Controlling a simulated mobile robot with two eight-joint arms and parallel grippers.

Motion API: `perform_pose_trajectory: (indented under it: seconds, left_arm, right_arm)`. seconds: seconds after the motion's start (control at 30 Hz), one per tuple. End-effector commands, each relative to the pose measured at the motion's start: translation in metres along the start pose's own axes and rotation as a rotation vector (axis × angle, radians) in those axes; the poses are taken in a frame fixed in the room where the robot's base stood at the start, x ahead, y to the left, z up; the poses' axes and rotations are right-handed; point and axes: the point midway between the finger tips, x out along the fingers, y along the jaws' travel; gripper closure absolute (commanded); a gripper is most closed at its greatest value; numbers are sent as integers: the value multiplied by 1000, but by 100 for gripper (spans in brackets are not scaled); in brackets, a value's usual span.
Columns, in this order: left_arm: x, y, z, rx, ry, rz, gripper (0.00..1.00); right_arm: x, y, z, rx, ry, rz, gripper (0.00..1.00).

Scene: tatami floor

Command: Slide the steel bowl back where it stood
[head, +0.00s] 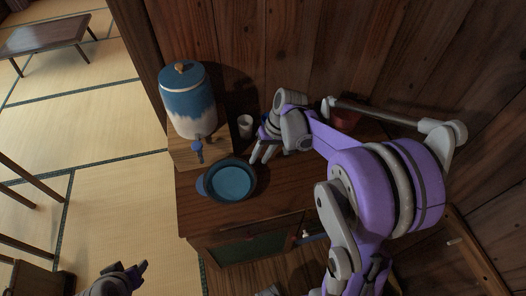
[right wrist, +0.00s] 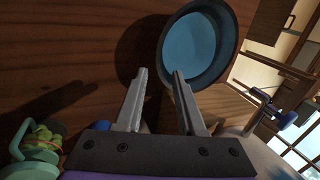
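The bowl (head: 232,182) is dark blue-grey outside and light blue inside. It stands upright near the front left edge of the cabinet top, just in front of the dispenser's tap. In the right wrist view the bowl (right wrist: 167,45) lies ahead of the fingertips, towards the upper right. My right gripper (head: 262,157) is beside the bowl, on its right. In the right wrist view its two fingers (right wrist: 161,72) are apart with nothing between them; one tip is close to the rim, contact unclear. My left gripper (head: 140,268) is low over the floor, away from the cabinet; its opening is unclear.
A blue and white dispenser (head: 188,105) stands on a wooden stand (head: 187,155) behind the bowl. A white cup (head: 245,126) and a reddish pot (head: 345,121) stand near the back wall. Green items (right wrist: 38,140) show in the right wrist view. The cabinet top (head: 205,219) is bare before the bowl.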

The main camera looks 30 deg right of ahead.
Motion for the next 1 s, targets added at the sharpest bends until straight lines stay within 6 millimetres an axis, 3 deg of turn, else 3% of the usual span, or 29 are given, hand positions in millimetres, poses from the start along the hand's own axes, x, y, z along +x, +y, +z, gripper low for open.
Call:
perform_pose_trajectory:
  seconds: [0.2,0.4,0.87,1.0]
  left_arm:
    - [3,0,3,0,-3,0,50]
    - [4,0,5,0,-5,0,50]
    - [5,0,6,0,-5,0,50]
    - [5,0,6,0,-5,0,50]
  right_arm:
    - [42,0,0,-2,-1,0,62]
    - [70,0,0,-1,0,0,62]
    - [81,0,0,-1,0,0,62]
    - [81,0,0,-1,0,0,83]
